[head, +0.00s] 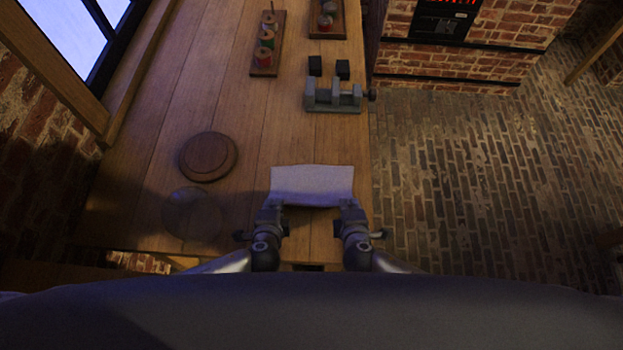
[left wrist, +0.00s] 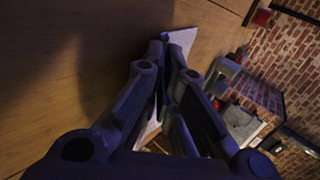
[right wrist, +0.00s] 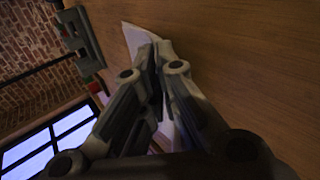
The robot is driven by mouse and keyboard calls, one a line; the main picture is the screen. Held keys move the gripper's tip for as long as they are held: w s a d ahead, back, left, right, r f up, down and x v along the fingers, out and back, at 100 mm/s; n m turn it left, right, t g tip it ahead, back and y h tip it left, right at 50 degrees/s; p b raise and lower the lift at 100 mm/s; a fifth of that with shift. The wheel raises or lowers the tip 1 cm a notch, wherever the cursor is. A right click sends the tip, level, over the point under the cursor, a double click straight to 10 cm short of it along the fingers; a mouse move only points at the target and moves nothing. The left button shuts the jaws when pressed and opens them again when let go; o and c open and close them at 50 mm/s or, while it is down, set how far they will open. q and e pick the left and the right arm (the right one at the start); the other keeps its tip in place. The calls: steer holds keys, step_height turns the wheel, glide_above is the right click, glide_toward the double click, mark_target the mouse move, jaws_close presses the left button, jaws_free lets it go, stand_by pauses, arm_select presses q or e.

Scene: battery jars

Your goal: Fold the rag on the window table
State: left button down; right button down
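The rag (head: 312,183) is a pale, roughly rectangular cloth near the front right of the wooden window table (head: 220,100). Its near edge looks raised, with a shadow below it. My left gripper (head: 272,206) is at its near left corner, and my right gripper (head: 349,206) is at its near right corner. In the left wrist view, the fingers are close together on the rag (left wrist: 183,41). In the right wrist view, the fingers are also close together on the rag (right wrist: 134,38). The cloth between the fingertips is mostly hidden.
A round wooden disc (head: 208,156) lies left of the rag, with a darker round thing (head: 192,213) nearer. A grey vise (head: 333,97) and two dark blocks (head: 315,66) stand beyond it. The table's right edge is close.

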arm_select(q)
steer(key=shift+s+f+t, duration=0.4)
steer(key=shift+s+f, duration=0.1)
arm_select(e)
steer(key=shift+s+f+t, duration=0.4)
steer(key=shift+s+f, duration=0.05)
steer(key=shift+s, duration=0.1)
